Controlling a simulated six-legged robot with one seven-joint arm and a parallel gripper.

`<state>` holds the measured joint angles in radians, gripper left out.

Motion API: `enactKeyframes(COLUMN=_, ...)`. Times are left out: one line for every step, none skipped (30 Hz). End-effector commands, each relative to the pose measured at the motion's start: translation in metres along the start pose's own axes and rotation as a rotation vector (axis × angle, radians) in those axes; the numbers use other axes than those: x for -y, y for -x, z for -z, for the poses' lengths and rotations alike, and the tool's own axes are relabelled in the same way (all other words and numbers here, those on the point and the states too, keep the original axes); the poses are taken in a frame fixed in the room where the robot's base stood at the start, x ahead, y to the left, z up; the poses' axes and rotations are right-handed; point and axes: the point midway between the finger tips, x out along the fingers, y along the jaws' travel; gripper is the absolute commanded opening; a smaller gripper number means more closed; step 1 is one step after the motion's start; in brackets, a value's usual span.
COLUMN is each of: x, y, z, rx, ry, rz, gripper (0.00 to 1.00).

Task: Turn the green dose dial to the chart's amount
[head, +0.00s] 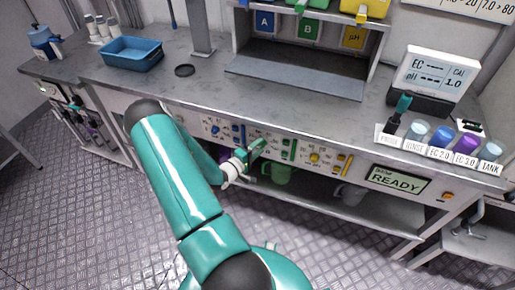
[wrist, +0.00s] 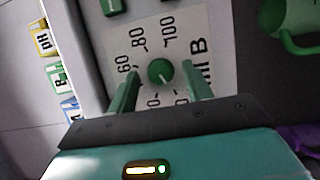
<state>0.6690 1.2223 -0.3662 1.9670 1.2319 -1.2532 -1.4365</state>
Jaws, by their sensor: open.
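The green dose dial (wrist: 160,71) is a small round knob on a white scale plate marked 60, 80, 100 and "ml B" in the wrist view. Other scale numbers below it are partly hidden by my gripper. A small pale mark shows on the knob's lower right, too small to read surely. My gripper (wrist: 158,92) is open, its green fingers on either side of the dial with visible gaps. In the head view my gripper (head: 257,150) is at the bench's front panel and hides the dial. The wall chart (head: 487,8) is cut off; "7.0 > 80" is legible.
The front panel (head: 310,150) also carries blue and yellow controls. A screen (head: 398,180) reads READY. An EC/pH meter (head: 435,75) and several labelled cups (head: 438,138) stand at right. A blue tray (head: 132,54) is at left. Green jugs or cups (head: 278,174) sit on the shelf below.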

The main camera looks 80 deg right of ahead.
Motion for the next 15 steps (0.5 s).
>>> enactKeyframes(x=0.0001, y=-0.0002, z=0.0001, rx=0.0, ry=0.0, rz=0.0, gripper=0.5)
enactKeyframes(x=0.0001, y=-0.0002, z=0.0002, rx=0.0, ry=0.0, rz=0.0, gripper=0.5)
enactKeyframes(x=0.0, y=-0.0001, z=0.0002, rx=0.0, ry=0.0, rz=0.0, gripper=0.5)
enactKeyframes(x=0.0, y=0.0, z=0.0002, rx=0.0, ry=0.0, rz=0.0, gripper=0.5)
enactKeyframes(x=0.0, y=0.0, z=0.0002, rx=0.0, ry=0.0, rz=0.0, gripper=0.5)
enactKeyframes(x=0.0, y=0.0001, z=0.0002, rx=0.0, ry=0.0, rz=0.0, gripper=0.46)
enactKeyframes(x=0.0, y=0.0001, z=0.0002, rx=0.0, ry=0.0, rz=0.0, gripper=0.4)
enactKeyframes(x=0.0, y=0.0002, z=0.0002, rx=0.0, ry=0.0, rz=0.0, gripper=0.34)
enactKeyframes(x=0.0, y=0.0002, z=0.0003, rx=0.0, ry=0.0, rz=0.0, gripper=0.26)
enactKeyframes(x=0.0, y=0.0002, z=0.0003, rx=0.0, ry=0.0, rz=0.0, gripper=0.21)
enactKeyframes(x=0.0, y=0.0003, z=0.0003, rx=0.0, ry=0.0, rz=0.0, gripper=0.15)
enactKeyframes(x=0.0, y=0.0003, z=0.0003, rx=0.0, ry=0.0, rz=0.0, gripper=0.07)
enactKeyframes(x=0.0, y=0.0003, z=0.0003, rx=0.0, ry=0.0, rz=0.0, gripper=0.07)
enactKeyframes(x=0.0, y=0.0004, z=0.0003, rx=0.0, ry=0.0, rz=0.0, gripper=0.07)
enactKeyframes(x=0.0, y=0.0004, z=0.0003, rx=0.0, ry=-0.001, rz=0.001, gripper=0.07)
